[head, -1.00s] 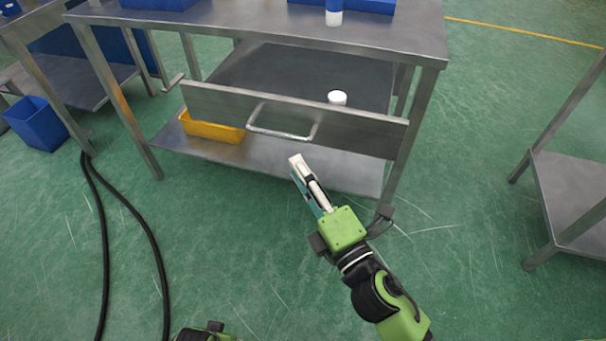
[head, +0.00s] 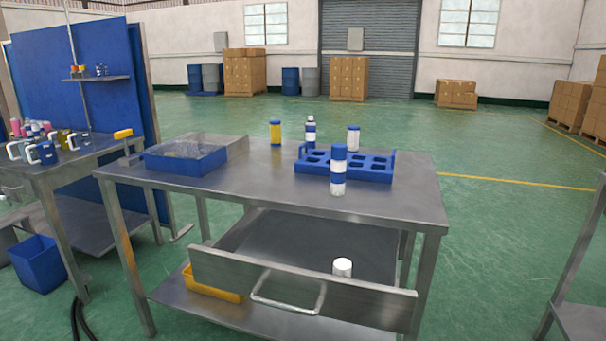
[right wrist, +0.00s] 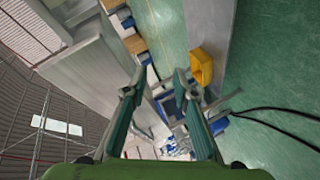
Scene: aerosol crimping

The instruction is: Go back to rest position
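My right gripper (right wrist: 157,84) shows only in the right wrist view. Its two fingers are spread apart with nothing between them, so it is open. The drawer front and an orange-yellow bin (right wrist: 201,67) lie beyond the fingers in that view. Neither of my grippers shows in the head view now, and my left gripper is in no view. The steel drawer (head: 300,283) under the workbench (head: 250,185) is pulled out, and a white-topped can (head: 342,267) stands in it.
A blue-and-white can (head: 338,171) stands in front of a blue rack (head: 375,168) on the bench. A blue tray (head: 185,160) is at its left. A yellow bin (head: 210,288) sits on the lower shelf. A blue bin (head: 38,264) and a steel stand (head: 580,320) flank the bench.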

